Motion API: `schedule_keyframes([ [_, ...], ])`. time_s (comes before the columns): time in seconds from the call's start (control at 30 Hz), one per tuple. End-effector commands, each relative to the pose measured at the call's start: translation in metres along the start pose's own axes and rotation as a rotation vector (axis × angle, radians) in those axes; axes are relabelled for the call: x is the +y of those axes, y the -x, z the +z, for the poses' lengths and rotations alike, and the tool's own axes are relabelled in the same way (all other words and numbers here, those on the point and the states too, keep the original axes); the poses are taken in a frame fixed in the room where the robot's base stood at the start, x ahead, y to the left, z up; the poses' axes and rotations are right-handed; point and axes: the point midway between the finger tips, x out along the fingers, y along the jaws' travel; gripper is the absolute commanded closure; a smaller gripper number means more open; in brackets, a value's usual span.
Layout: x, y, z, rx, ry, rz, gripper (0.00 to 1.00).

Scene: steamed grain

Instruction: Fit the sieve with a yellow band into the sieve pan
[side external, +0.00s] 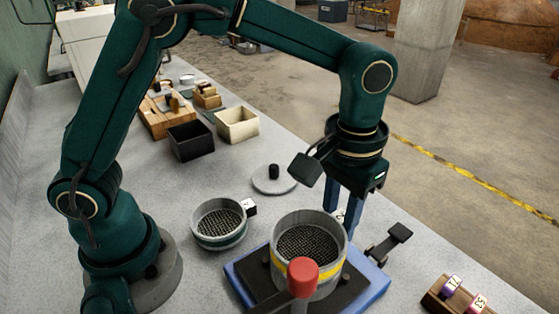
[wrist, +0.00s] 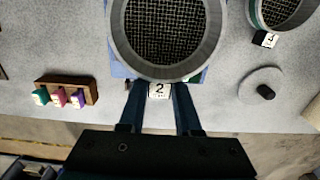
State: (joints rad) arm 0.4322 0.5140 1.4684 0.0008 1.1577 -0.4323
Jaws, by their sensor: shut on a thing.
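The sieve with a yellow band (side external: 279,263) is a grey ring with a dark mesh, upright over a blue base (side external: 376,284) with a black top. It also shows in the wrist view (wrist: 212,48). My gripper (side external: 343,218) is at its far right side, fingers pointing down. In the wrist view my gripper (wrist: 158,88) is shut on the sieve's white block (wrist: 160,91) marked 2. The sieve pan is not clearly distinguishable; grey wall shows below the yellow band, but I cannot tell whether it is pan or sieve. A red knob hides part of the front.
A second sieve with a teal band (side external: 220,240) and a block marked 4 stands left. A grey lid (side external: 262,187) with a black knob lies behind. Black (side external: 190,141) and cream (side external: 237,124) boxes stand farther back. A brown rack (side external: 434,300) with coloured tags sits right. The red knob (side external: 302,274) stands in front.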

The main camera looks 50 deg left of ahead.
Motion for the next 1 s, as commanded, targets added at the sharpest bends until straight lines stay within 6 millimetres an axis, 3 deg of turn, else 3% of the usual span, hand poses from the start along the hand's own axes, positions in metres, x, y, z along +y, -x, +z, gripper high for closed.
schedule_keyframes([
  [0.77,0.000,-0.011,0.000,-0.002,0.000,-0.001,1.00],
  [0.8,0.000,-0.010,0.000,-0.001,0.000,0.000,0.53],
  [0.83,0.000,-0.010,0.000,-0.001,0.000,0.000,0.41],
  [0.87,0.000,-0.010,0.000,-0.001,0.000,0.000,0.33],
  [1.0,0.000,-0.010,0.000,-0.001,0.000,0.000,0.33],
])
